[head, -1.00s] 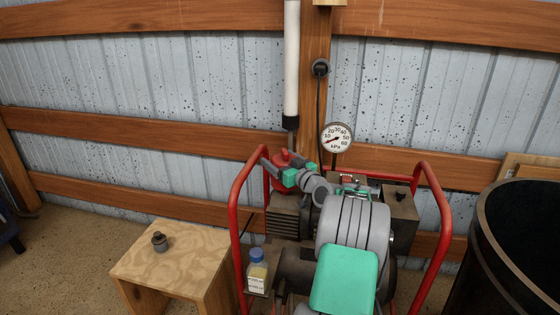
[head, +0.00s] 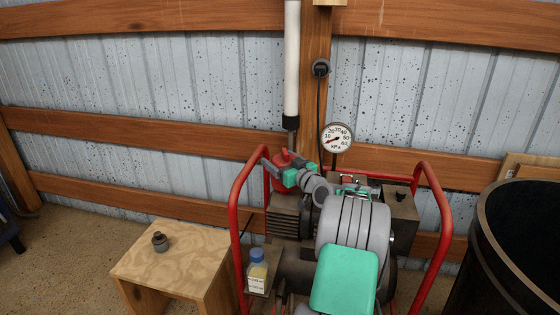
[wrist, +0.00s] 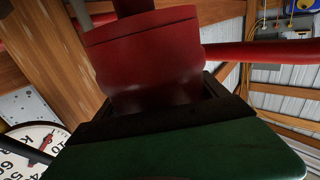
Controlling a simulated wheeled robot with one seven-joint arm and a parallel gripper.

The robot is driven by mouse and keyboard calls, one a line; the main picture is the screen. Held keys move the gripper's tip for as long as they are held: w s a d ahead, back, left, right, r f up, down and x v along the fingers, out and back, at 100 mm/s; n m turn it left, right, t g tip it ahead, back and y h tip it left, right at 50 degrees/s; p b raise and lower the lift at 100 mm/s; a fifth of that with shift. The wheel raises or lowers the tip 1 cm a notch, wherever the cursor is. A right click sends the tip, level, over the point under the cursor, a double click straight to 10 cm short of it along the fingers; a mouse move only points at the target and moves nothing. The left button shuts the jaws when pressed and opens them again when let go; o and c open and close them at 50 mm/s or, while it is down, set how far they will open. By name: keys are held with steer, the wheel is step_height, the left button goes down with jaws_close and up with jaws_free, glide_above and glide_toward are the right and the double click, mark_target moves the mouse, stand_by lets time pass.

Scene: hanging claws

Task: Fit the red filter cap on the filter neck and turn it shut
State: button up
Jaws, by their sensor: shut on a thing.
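The red filter cap (head: 284,164) is at the back left of the pump unit, with a small knob on top, and looks upright. My gripper (head: 300,172), with teal finger parts, is shut on it and hides its front right side. In the wrist view the red cap (wrist: 150,62) fills the upper middle, tight against the dark-edged green finger (wrist: 180,152). The filter neck is hidden behind the cap and gripper. I cannot tell whether the cap touches or sits on it.
A red tube frame (head: 237,215) surrounds the pump. A pressure gauge (head: 337,138) stands behind, and a white pipe (head: 291,60) hangs above the cap. A small bottle (head: 257,272) is at the front left. A wooden stool (head: 190,275) bears a dark fitting (head: 160,242). A black barrel (head: 485,235) stands right.

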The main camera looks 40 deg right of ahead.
steer(key=c, duration=0.4)
steer(key=shift+d+r+m+h+p, duration=0.15)
steer(key=shift+m+h+p, duration=0.4)
steer(key=shift+h, duration=0.45)
steer(key=o, duration=1.9)
steer(key=shift+o, duration=0.2)
steer(key=shift+f, duration=0.2)
steer(key=shift+r+p, duration=0.75)
steer(key=shift+r, duration=2.3)
